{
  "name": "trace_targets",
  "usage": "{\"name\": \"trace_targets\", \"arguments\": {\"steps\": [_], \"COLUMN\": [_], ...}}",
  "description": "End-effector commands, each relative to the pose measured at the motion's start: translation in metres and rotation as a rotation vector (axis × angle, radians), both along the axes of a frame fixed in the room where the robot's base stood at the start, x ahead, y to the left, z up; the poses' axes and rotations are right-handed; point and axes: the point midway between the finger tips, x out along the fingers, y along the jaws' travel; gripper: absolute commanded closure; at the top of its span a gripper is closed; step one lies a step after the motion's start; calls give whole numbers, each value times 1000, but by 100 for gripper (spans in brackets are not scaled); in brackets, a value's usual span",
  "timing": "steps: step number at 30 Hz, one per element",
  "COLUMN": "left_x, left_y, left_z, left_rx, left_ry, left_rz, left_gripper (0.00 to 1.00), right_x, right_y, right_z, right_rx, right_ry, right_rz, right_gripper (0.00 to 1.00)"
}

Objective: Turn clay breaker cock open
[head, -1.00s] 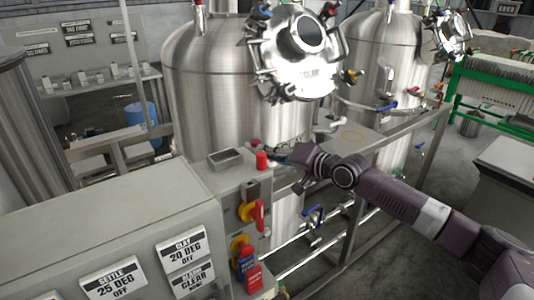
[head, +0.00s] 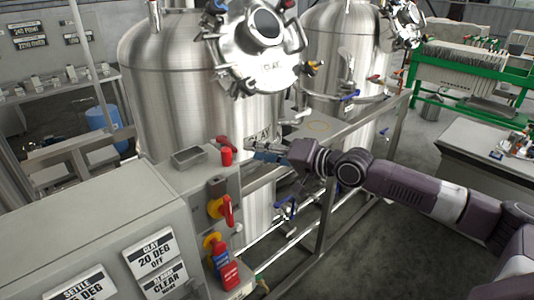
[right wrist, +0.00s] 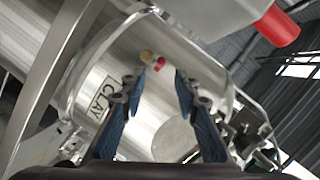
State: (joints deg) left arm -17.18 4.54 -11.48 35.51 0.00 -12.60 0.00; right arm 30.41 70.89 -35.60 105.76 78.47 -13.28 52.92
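A grey control panel (head: 200,185) carries two red-and-yellow rotary handles on its narrow face. The upper red handle (head: 226,209) sits on a yellow plate. The lower one (head: 211,243) is partly covered by red and blue tags (head: 225,268). I cannot read which is the clay breaker cock. My right gripper (head: 258,150) is above and right of these handles, in front of the steel tank marked CLAY. In the right wrist view the gripper (right wrist: 160,74) is open and empty, with a small red and yellow thing (right wrist: 152,60) beyond the fingertips. My left gripper is not in view.
The clay tank (head: 190,90) stands close behind my gripper. A red knob (head: 226,156) stands on top of the panel; a red cylinder also shows in the right wrist view (right wrist: 277,27). A steel frame post (head: 326,215) and pipes lie below my arm.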

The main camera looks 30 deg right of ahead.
Motion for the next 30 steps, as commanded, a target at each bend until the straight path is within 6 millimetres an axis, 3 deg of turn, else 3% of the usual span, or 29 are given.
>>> {"name": "trace_targets", "arguments": {"steps": [9,26,30], "left_x": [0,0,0], "left_y": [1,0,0], "left_z": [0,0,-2], "left_rx": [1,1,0], "left_ry": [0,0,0], "left_rz": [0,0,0], "left_gripper": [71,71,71], "right_x": [-25,-27,-21], "right_y": [-13,-14,-19], "right_z": [6,7,-7], "right_rx": [-2,0,-19], "right_ry": [0,0,-4], "right_rz": [1,0,-10], "right_gripper": [71,71,71]}}
